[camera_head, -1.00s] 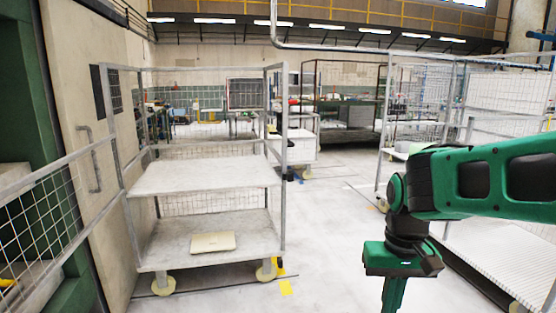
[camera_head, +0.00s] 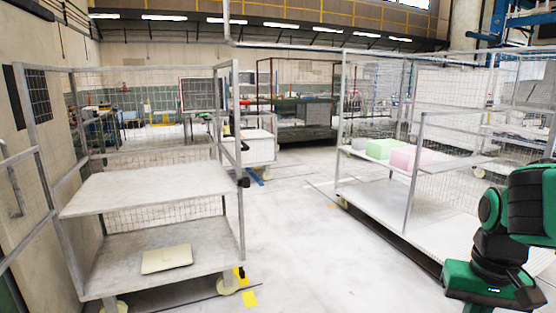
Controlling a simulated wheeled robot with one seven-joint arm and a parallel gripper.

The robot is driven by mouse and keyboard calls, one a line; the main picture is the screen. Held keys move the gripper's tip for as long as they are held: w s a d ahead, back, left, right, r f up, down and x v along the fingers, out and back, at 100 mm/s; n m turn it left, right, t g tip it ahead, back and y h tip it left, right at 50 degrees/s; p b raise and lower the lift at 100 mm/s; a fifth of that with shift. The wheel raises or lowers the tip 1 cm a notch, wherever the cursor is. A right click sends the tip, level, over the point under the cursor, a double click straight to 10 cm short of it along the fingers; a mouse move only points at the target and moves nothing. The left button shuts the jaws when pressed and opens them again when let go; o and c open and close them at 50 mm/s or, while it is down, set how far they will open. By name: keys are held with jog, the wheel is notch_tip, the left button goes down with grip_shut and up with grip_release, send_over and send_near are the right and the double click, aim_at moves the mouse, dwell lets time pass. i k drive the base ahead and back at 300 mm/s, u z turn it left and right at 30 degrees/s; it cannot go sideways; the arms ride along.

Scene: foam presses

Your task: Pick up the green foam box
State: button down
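The green foam box (camera_head: 382,148) sits on the upper shelf of the wire-sided trolley on the right. A pink foam box (camera_head: 411,157) stands close to its right and partly overlaps it in the picture. A small grey item (camera_head: 359,143) is to its left. My green and black arm is at the lower right, well nearer to me than the trolley.
The right trolley (camera_head: 400,205) has mesh sides and posts around the boxes. A left trolley (camera_head: 125,190) has two shelves, with a flat cream item (camera_head: 166,259) on the lower one. The floor (camera_head: 300,240) between them is clear.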

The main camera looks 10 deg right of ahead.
aim_at(378, 149)
jog(key=z, duration=1.15)
jog(key=i, duration=3.75)
jog(key=u, duration=2.55)
